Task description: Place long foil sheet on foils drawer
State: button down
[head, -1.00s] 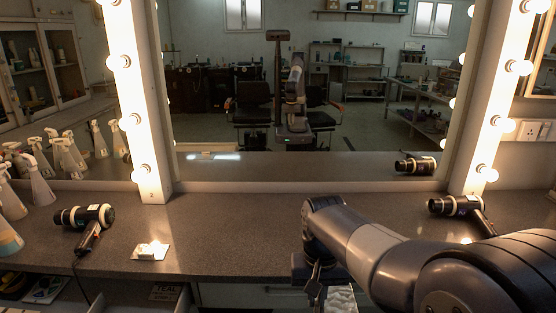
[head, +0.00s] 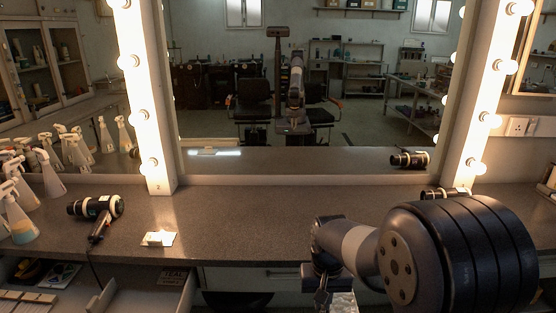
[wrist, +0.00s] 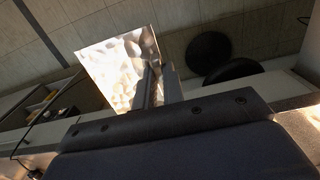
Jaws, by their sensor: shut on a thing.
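A shiny silver foil sheet (wrist: 112,72) hangs from my gripper (wrist: 153,84) in the wrist view. The gripper is shut on its edge. In the head view my gripper (head: 322,292) is low in front of the counter's front edge, and part of the foil sheet (head: 343,303) shows beside it at the bottom edge. An open drawer (head: 150,298) with a small label stands below the counter, left of my gripper. I cannot read the label surely or tell whether this is the foils drawer. Its floor is partly cut off by the frame.
The counter (head: 240,220) runs below a lit mirror. A hair dryer (head: 97,208) and a small card with a pale block (head: 159,239) lie on it at left, near several spray bottles (head: 50,170). Another open compartment (head: 30,298) shows at lower left.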

jog(key=w+d+f+p, duration=0.2)
jog(key=d+f, duration=0.2)
jog(key=f, duration=0.5)
jog(key=shift+d+f, duration=0.35)
